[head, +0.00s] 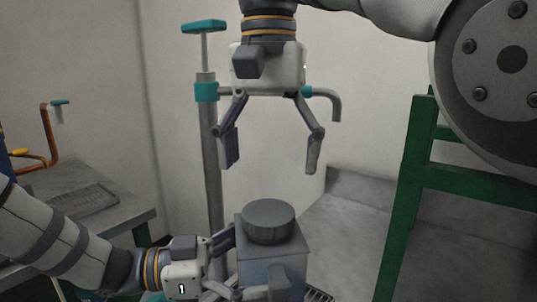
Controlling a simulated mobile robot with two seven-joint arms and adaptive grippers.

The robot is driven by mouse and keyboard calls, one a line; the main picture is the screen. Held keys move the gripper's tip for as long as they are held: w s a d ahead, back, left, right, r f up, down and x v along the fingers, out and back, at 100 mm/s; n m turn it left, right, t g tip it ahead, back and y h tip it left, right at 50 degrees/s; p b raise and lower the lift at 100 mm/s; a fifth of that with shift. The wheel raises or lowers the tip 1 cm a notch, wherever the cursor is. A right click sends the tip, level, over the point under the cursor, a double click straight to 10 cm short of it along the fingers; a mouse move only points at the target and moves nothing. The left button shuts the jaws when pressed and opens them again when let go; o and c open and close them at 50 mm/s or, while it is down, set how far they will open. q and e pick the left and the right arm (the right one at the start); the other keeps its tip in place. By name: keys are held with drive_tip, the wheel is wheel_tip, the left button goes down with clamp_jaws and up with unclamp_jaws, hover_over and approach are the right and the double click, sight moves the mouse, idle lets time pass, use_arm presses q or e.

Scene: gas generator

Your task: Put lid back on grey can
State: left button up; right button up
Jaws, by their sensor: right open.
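The grey can (258,270) is a box-shaped container at the bottom centre, upright as far as it shows; its base is cut off by the frame. A dark grey round lid (268,220) sits on its top; I cannot tell whether it is fastened. My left gripper (255,262) comes in from the lower left with its fingers around the can, one in front and one going behind it. The rear fingertip is hidden. My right gripper (270,158) points down above the lid, open and empty, with a clear gap between its fingertips and the lid.
A green frame (400,200) rises at the right. A grey bench (100,225) stands at the left, beside a copper-coloured pipe (47,135). A grate (318,295) shows right of the can.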

use_arm(q)
drive_tip(key=o, duration=2.1)
drive_tip(key=a, duration=0.4)
drive_tip(key=s+a, duration=0.1)
drive_tip(key=a, duration=0.3)
drive_tip(key=s+a, duration=0.1)
drive_tip(key=a, duration=0.3)
